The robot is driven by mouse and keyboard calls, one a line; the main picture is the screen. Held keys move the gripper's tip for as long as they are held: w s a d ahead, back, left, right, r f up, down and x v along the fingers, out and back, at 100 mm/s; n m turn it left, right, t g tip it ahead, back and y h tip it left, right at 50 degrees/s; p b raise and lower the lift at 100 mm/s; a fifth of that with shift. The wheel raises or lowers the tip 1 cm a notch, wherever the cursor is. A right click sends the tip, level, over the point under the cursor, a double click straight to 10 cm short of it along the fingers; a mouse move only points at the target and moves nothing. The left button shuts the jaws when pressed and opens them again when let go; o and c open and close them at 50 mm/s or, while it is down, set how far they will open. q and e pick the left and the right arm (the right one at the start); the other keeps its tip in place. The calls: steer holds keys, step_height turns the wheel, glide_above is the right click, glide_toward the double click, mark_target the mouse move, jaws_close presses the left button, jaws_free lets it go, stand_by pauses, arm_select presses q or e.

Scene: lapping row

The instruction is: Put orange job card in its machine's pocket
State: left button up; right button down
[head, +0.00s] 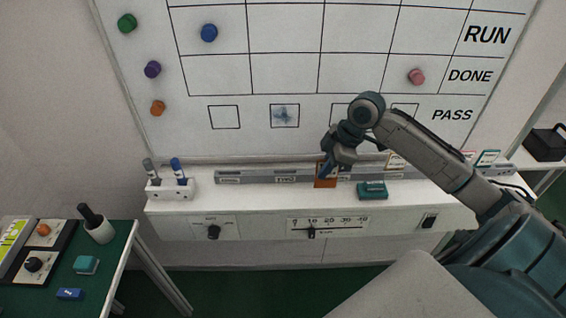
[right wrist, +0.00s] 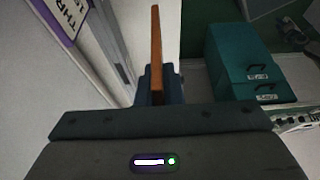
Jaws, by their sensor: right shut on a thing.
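The orange job card (head: 325,181) is in my right gripper (head: 327,167), upright in front of the grey pocket rail (head: 256,177) at the foot of the whiteboard. In the right wrist view the card (right wrist: 156,48) shows edge-on, standing up from between the fingers. The rail carries small labels; one left of the card (head: 285,180) seems to read TWO. The gripper and card hide part of the rail behind them. I cannot tell whether the card touches the rail. A purple-edged label starting THR (right wrist: 68,16) shows in the wrist view. My left gripper is out of view.
A teal box (head: 372,190) stands on the white ledge just right of the card. It also shows close by in the right wrist view (right wrist: 243,65). A marker holder (head: 171,189) stands at the ledge's left end. A green table (head: 110,262) is at lower left.

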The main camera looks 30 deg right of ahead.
steer(key=w+a+f+p, duration=0.1)
steer(key=w, duration=0.3)
steer(key=w+a+f+p, duration=0.1)
steer(key=w+a, duration=0.1)
steer(key=w, duration=0.2)
steer(key=w+a+f+p, duration=0.1)
steer(key=w+a+f, duration=0.1)
steer(key=w, duration=0.2)
steer(key=shift+f, duration=0.4)
steer(key=c, duration=1.6)
jaws_free()
steer(key=shift+o, duration=0.2)
